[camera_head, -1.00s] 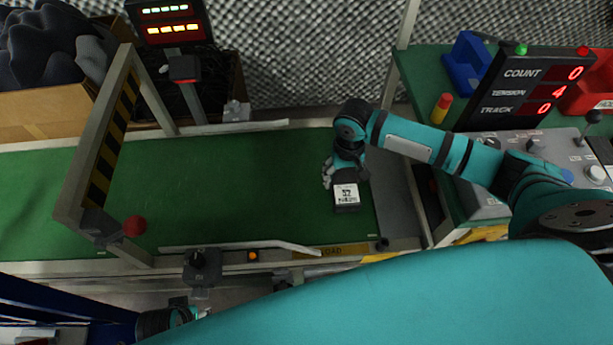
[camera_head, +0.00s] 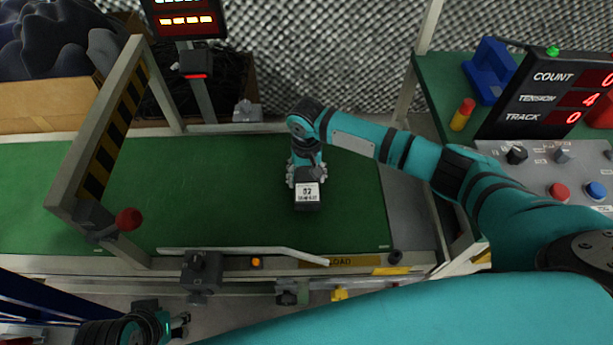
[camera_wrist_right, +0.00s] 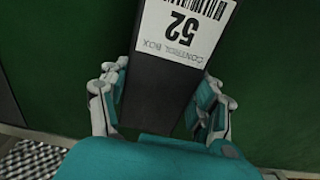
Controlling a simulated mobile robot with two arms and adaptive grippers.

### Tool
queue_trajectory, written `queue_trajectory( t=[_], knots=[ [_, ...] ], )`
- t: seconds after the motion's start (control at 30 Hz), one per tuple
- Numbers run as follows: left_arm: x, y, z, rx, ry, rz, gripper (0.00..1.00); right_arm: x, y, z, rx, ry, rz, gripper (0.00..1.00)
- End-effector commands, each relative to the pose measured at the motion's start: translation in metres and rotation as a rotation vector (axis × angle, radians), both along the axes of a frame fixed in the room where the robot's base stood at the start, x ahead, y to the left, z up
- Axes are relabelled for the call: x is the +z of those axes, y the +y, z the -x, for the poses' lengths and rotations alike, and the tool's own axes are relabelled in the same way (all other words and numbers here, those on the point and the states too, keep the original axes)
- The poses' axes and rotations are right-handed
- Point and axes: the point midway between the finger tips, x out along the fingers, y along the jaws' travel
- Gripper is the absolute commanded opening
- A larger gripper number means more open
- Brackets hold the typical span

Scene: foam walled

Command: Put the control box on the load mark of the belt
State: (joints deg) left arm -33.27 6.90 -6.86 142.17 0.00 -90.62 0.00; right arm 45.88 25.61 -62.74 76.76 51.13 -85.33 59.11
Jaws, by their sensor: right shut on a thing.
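The control box (camera_head: 308,203) is a dark block with a white label reading 52 and a barcode. My right gripper (camera_head: 306,176) is shut on it over the green belt (camera_head: 230,200); I cannot tell whether the box touches the belt. In the right wrist view the box (camera_wrist_right: 165,85) sits between both fingers of the gripper (camera_wrist_right: 160,102), label facing the camera. The yellow LOAD marking (camera_head: 340,261) is on the belt's front rail, nearer me and slightly right of the box. My left gripper (camera_head: 183,325) is open and empty at the lower left, in front of the belt.
A striped gate (camera_head: 112,130) with a red knob (camera_head: 129,219) spans the belt at left. A curved guide rail (camera_head: 240,251) runs along the near edge. A control panel (camera_head: 560,165) and counter display (camera_head: 550,95) stand at right. Belt around the box is clear.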

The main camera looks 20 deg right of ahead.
Motion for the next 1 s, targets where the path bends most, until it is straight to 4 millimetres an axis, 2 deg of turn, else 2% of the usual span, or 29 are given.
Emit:
queue_trajectory(
  t=[0.27,0.3,0.5,0.8,0.87,1.0],
  knots=[
    [0.002,0.000,0.000,0.000,-0.001,0.000,0.40,0.000,0.000,-0.001,0.000,-0.002,-0.001,0.17],
    [0.002,0.000,0.000,0.000,-0.001,0.000,0.40,-0.001,0.000,-0.001,-0.001,-0.002,0.000,0.64],
    [0.002,0.000,0.000,0.000,-0.001,0.000,0.40,-0.001,0.000,-0.001,0.000,-0.002,0.000,0.87],
    [0.001,0.000,0.000,0.000,-0.001,0.000,0.40,0.001,0.000,-0.001,0.000,-0.003,-0.001,0.87],
    [0.003,0.000,0.000,0.000,0.000,0.000,0.40,0.007,0.000,-0.001,0.000,-0.003,-0.002,0.87],
    [0.014,0.000,0.000,0.000,0.000,0.000,0.40,0.031,0.001,-0.001,0.000,-0.005,-0.004,0.87]
  ],
)
